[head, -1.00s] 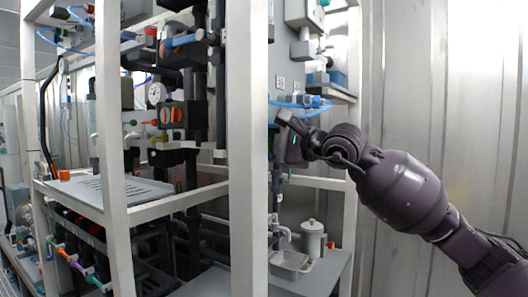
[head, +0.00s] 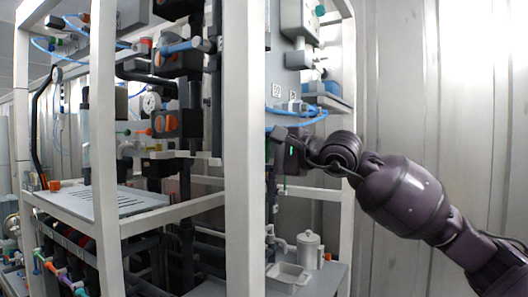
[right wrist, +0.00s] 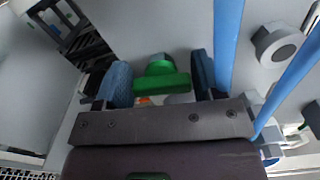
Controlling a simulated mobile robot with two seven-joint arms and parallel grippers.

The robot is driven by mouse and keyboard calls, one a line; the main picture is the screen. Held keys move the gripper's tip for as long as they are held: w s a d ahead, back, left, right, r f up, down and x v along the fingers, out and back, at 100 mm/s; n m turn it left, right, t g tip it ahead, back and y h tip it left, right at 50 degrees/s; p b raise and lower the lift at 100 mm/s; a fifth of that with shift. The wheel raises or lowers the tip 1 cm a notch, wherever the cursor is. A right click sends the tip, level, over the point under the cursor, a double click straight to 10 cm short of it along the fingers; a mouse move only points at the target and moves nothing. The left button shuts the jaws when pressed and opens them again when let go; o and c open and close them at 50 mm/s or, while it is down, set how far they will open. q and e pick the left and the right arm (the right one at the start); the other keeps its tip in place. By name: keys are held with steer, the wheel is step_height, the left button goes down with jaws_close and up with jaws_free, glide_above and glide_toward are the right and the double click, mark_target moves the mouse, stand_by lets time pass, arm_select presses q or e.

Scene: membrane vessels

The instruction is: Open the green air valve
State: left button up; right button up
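The green air valve (right wrist: 160,76) shows in the right wrist view, a green handle in front of a grey panel. It sits between the two spread fingers of my right gripper (right wrist: 160,82), with a visible gap on each side. The gripper is open, and its fingers point toward the panel. In the head view the right gripper (head: 275,150) is beside the white front post, which hides part of its tip. I cannot make out the valve clearly there. My left gripper is in neither view.
The white post (head: 245,200) stands close left of my right gripper. Blue hoses (right wrist: 228,45) run right of the fingers. A round grey fitting (right wrist: 277,45) is farther right. Below the arm, a shelf holds a white jug (head: 310,250) and a tray (head: 288,278).

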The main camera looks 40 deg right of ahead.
steer(key=shift+o, duration=1.4)
steer(key=shift+v, duration=0.8)
steer(key=p+v, duration=0.1)
steer(key=v, duration=0.8)
steer(key=shift+s+p, duration=0.15)
steer(key=shift+p, duration=0.25)
